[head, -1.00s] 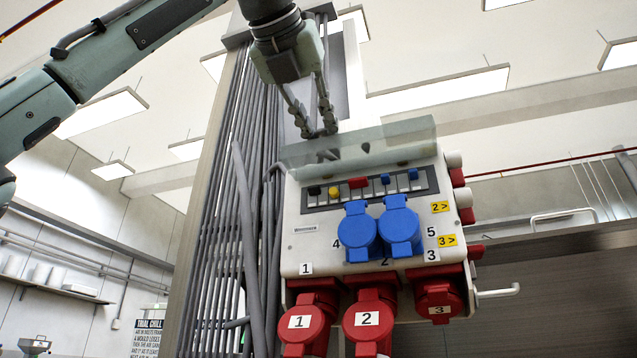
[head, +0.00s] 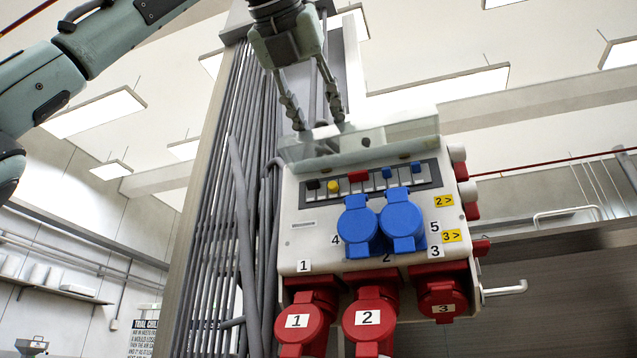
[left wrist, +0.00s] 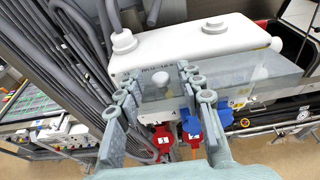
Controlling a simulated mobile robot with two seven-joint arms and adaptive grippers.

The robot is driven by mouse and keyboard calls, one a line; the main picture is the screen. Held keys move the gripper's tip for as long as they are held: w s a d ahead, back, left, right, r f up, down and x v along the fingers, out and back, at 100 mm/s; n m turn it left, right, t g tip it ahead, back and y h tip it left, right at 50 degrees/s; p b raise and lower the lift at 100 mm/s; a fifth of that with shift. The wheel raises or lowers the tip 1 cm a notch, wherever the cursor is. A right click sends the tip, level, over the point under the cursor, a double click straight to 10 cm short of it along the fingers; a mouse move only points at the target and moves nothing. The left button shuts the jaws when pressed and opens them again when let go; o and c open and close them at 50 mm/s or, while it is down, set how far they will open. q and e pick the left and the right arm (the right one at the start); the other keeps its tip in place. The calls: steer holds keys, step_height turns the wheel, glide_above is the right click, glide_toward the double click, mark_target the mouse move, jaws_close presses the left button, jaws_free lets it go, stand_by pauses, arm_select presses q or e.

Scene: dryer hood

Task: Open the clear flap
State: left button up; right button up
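The clear flap (head: 410,131) is raised and juts out along the top of the white power box (head: 310,250). The switch row (head: 400,178) below it is uncovered in the head view. My left gripper (head: 319,122) is above the left half of the flap, fingers apart and pointing down. Its fingertips are at the flap's upper edge; I cannot tell whether they touch it. The left wrist view shows the open fingers (left wrist: 163,88) at the see-through flap (left wrist: 245,88), with nothing visibly gripped. My right gripper is not in view.
Blue sockets (head: 402,222) and red sockets (head: 368,318) stick out of the box front. Grey cables (head: 235,200) run down the post close to its left. A white hook (head: 505,289) projects at the lower right. Open room lies at the right.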

arm_select(q)
steer(key=shift+s, duration=0.1)
steer(key=v, duration=1.2)
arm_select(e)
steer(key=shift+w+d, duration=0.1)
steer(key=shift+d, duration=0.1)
arm_select(q)
steer(key=shift+f, duration=0.1)
